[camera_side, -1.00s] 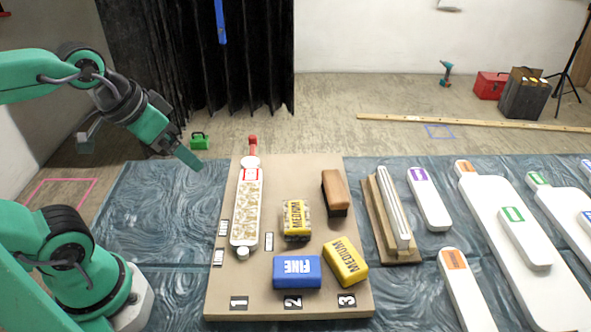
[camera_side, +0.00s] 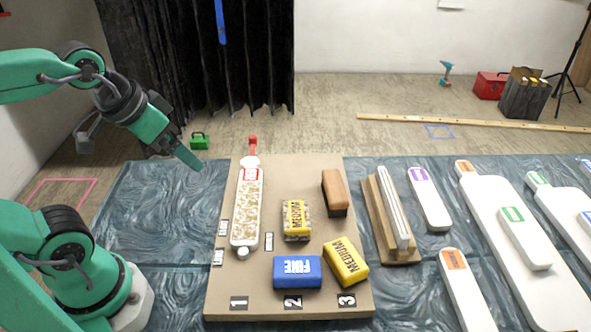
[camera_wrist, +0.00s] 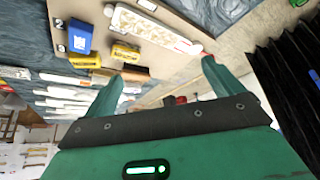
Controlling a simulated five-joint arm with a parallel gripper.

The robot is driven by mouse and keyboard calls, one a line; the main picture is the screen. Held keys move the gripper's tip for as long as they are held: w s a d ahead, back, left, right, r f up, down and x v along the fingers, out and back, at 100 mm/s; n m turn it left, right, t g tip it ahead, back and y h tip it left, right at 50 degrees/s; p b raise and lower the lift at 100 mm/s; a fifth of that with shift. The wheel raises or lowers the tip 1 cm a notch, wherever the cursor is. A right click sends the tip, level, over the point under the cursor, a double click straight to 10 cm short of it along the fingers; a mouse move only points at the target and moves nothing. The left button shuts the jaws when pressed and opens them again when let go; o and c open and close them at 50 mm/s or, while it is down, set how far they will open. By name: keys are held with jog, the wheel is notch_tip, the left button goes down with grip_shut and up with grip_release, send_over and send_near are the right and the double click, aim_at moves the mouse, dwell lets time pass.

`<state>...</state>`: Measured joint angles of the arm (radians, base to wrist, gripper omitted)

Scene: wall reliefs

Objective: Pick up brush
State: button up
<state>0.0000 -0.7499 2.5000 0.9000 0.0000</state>
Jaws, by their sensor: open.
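The brush (camera_side: 334,190), a brown wooden block with dark bristles beneath, sits on the tan board near its right back edge. It also shows in the wrist view (camera_wrist: 135,72), below the yellow blocks. My gripper (camera_side: 188,158) is in the air to the left of the board, well apart from the brush. In the wrist view my gripper (camera_wrist: 162,78) has its two green fingers spread, with nothing held between them.
The board (camera_side: 290,170) also holds a long white sanding tool (camera_side: 246,205) with a red tip, a blue block (camera_side: 297,272), and two yellow blocks (camera_side: 297,218) (camera_side: 346,262). A wooden stand with white bars (camera_side: 393,215) is right of the board. White paddles (camera_side: 429,198) lie farther right.

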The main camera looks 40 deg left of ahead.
jog(key=shift+c, duration=0.4)
jog(key=c, duration=0.5)
jog(key=shift+o, duration=0.2)
jog(key=shift+w+r, duration=0.1)
jog(key=shift+w, duration=0.05)
jog(key=n+g, duration=0.6)
jog(key=n, duration=0.4)
send_over(335, 185)
jog(key=f, duration=1.2)
jog(key=shift+a+f, duration=0.2)
jog(key=shift+f, duration=0.05)
jog(key=shift+d+f, duration=0.15)
jog(key=shift+f, duration=0.2)
